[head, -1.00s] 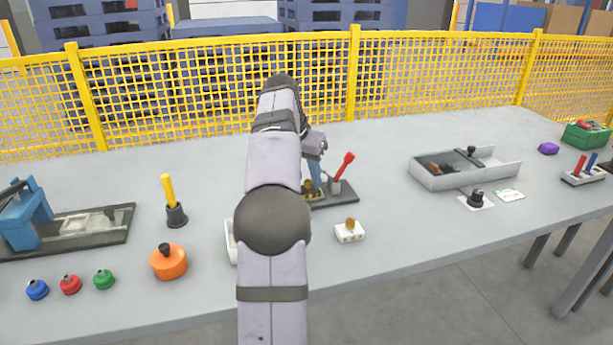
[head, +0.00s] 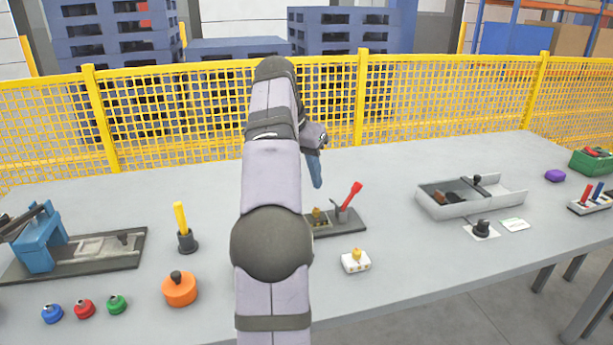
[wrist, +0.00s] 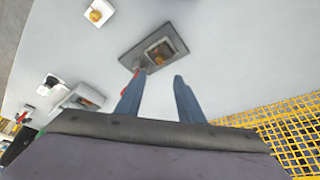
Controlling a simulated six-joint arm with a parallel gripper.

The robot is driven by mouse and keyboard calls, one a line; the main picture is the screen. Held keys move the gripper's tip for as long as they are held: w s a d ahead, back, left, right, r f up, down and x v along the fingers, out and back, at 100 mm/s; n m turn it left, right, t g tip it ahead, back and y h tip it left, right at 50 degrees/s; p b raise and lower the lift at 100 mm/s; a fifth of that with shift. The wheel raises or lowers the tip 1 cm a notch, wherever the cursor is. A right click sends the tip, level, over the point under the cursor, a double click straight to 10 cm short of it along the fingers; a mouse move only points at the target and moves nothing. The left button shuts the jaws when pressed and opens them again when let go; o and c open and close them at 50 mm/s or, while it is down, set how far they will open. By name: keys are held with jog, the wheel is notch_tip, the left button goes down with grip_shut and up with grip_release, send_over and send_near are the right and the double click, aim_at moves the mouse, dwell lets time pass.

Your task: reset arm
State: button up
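My arm stands upright in the middle of the head view, and my gripper (head: 315,170) hangs from its top, pointing down above the table. In the wrist view my gripper (wrist: 160,92) shows two blue fingers apart with nothing between them. Beyond the fingertips in that view is the dark base plate (wrist: 135,50) with a brass-coloured part on it. In the head view this plate (head: 332,229) carries a red-handled lever (head: 350,195). My gripper is above and apart from it. My arm hides part of the table behind it.
A white block with a yellow knob (head: 356,261) sits near the front. An orange round part (head: 180,290), a yellow-handled tool in a dark holder (head: 183,228) and a blue clamp fixture (head: 40,243) are left. A grey tray (head: 460,206) is right. A yellow mesh fence (head: 220,110) runs behind.

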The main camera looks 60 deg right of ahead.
dwell(0.3)
jog(key=w+a+n+y+p, duration=0.1)
jog(key=w+a+n+p, duration=0.25)
jog(key=a, duration=0.45)
jog(key=w+a+f+n+t+y+p, duration=0.1)
jog(key=w+a+n+p, duration=0.3)
jog(key=a, duration=0.4)
jog(key=w+a+n+y+p, duration=0.1)
jog(key=w+a+n+p, duration=0.1)
jog(key=w+a+p, duration=0.35)
jog(key=s+a+f+n+p, duration=0.1)
jog(key=s+a+n+p, duration=0.1)
jog(key=s+a, duration=0.3)
jog(key=s+a+f+n+y+p, duration=0.1)
jog(key=s+a+p, duration=0.4)
jog(key=a, duration=0.6)
jog(key=s+a+f+n+g+p, duration=0.1)
jog(key=s+a+n+p, duration=0.3)
jog(key=a, duration=0.4)
jog(key=shift+s+a+f+n, duration=0.35)
jog(key=shift+s+f+n, duration=0.3)
jog(key=shift+s+n, duration=0.1)
